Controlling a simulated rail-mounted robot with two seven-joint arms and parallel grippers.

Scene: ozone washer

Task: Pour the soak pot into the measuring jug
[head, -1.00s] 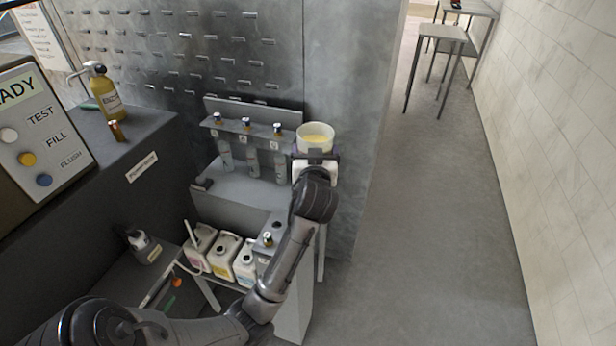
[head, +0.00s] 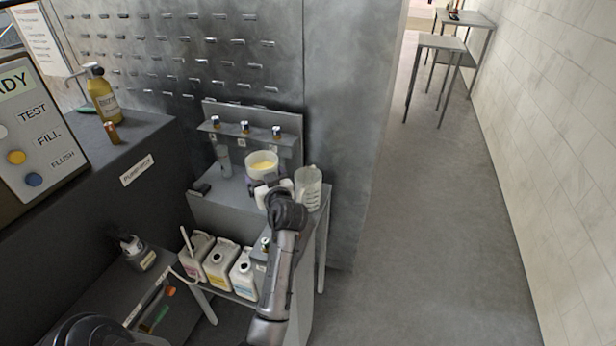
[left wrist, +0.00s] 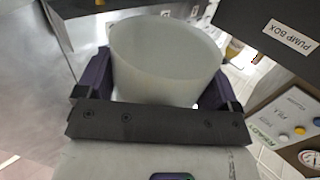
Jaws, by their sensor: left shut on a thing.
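The soak pot (head: 262,161) is a white, open-topped round pot with yellow liquid in it. It looks upright in the head view, over the grey bench, just left of the measuring jug. My left gripper (head: 266,184) is shut on the pot; its dark fingers (left wrist: 160,98) flank the pot's pale wall (left wrist: 165,65) in the left wrist view. The clear measuring jug (head: 308,190) stands at the bench's right end, apart from the gripper. The pot's underside is hidden. My right gripper is not in view.
White jugs (head: 220,262) stand below. The panel box (head: 40,125) is at left.

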